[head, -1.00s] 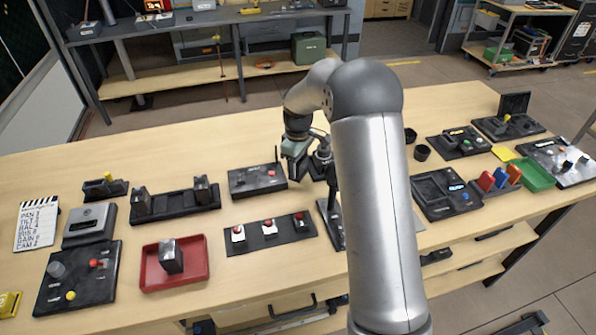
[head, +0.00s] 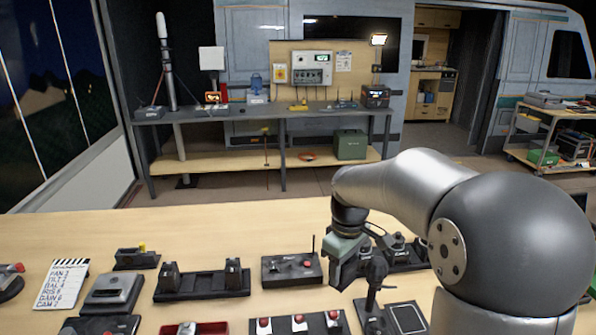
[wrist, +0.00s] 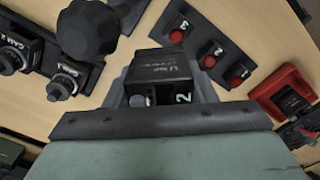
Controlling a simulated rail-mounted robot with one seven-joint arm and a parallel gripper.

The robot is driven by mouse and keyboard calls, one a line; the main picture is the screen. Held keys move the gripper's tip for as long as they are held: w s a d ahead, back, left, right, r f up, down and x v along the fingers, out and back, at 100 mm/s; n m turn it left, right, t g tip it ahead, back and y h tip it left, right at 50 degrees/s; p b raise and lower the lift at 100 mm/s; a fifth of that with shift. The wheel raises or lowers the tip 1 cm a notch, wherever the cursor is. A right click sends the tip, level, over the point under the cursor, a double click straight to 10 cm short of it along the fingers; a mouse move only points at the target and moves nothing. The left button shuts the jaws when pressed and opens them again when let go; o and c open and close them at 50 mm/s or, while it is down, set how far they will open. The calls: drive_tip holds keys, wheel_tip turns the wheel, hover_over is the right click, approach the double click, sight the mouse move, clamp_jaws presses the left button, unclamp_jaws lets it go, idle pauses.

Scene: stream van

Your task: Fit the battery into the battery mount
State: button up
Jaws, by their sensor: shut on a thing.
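The battery (wrist: 162,68) is a black block with pale lettering and a white 2, in the middle of the wrist view. My gripper (wrist: 162,92) is shut on it, with a grey finger on each side. In the head view my gripper (head: 346,262) is above the table, close to a black upright stand (head: 372,297). I cannot tell there whether it touches the stand. A dark round knob (wrist: 86,28) is just left of the battery in the wrist view. I cannot surely tell which part is the battery mount; the battery's far side is hidden.
A panel with several red buttons (head: 298,324) is in front of the gripper. Left are a black box with an antenna (head: 291,270), a black rack with two blocks (head: 203,285) and a red tray (head: 207,329). Cameras (head: 400,247) stand behind the gripper. Table behind the left devices is clear.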

drive_tip(key=w+d+f+m, duration=0.1)
drive_tip(key=w+f+m, duration=0.4)
drive_tip(key=w+f, duration=0.1)
drive_tip(key=w+r+n+p, duration=0.2)
drive_tip(key=w+r+n, duration=0.2)
drive_tip(key=w+n, duration=0.45)
drive_tip(key=f, duration=0.3)
drive_tip(key=s+f+n+p, duration=0.1)
drive_tip(key=f, duration=0.2)
drive_tip(key=f+n+p, duration=0.1)
drive_tip(key=f, duration=0.2)
drive_tip(key=shift+s+d+f, duration=0.1)
drive_tip(key=shift+s+f, duration=0.25)
drive_tip(key=shift+s, duration=0.05)
drive_tip(key=shift+f, duration=0.1)
drive_tip(key=shift+f, duration=0.15)
drive_tip(key=o, duration=1.3)
